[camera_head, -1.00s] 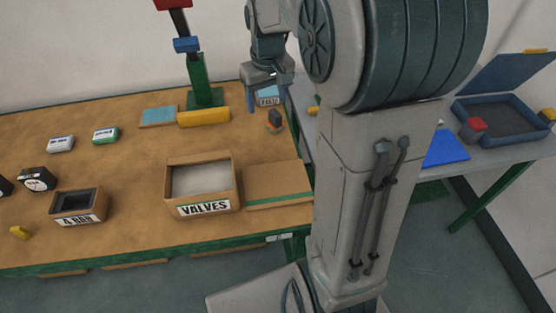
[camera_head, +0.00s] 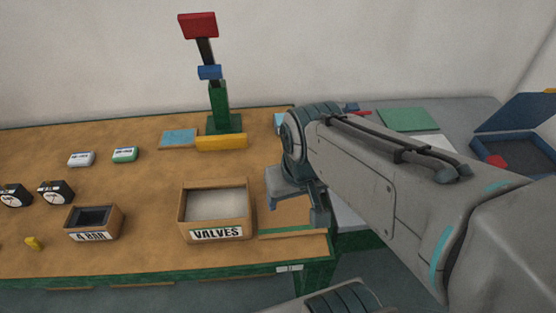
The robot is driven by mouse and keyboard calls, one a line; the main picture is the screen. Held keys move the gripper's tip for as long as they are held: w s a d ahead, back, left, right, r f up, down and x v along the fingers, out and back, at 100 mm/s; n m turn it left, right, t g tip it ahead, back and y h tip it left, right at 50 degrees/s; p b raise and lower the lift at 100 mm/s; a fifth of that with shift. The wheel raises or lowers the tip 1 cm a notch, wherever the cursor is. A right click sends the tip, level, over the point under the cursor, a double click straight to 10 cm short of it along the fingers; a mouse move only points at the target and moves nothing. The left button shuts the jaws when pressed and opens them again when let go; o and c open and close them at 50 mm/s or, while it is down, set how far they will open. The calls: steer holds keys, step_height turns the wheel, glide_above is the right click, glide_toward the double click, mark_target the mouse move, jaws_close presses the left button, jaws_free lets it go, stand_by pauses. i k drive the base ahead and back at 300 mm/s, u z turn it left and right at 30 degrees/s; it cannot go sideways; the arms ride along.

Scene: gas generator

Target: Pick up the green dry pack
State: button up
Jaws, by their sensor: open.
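The green dry pack (camera_head: 125,155) is a small green and white packet with a label. It lies on the brown table top at the left, just right of a similar grey-white pack (camera_head: 82,159). My gripper (camera_head: 296,205) points down over the right part of the table, beside the VALVES box. Its fingers are apart and nothing shows between them. It is well to the right of the green pack and not touching it. My arm hides part of the table's right end.
The open VALVES box (camera_head: 216,233) and the 4 BAR box (camera_head: 93,236) stand near the front edge. Two gauges (camera_head: 56,193) (camera_head: 14,195) sit at the left. A green stand (camera_head: 219,107) with a red top rises behind a yellow block (camera_head: 221,142). The table around the packs is clear.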

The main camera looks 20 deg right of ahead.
mark_target(127, 154)
steer(key=k, duration=0.5)
steer(key=u, duration=2.5)
steer(key=i, duration=2.1)
steer(key=z, duration=2.65)
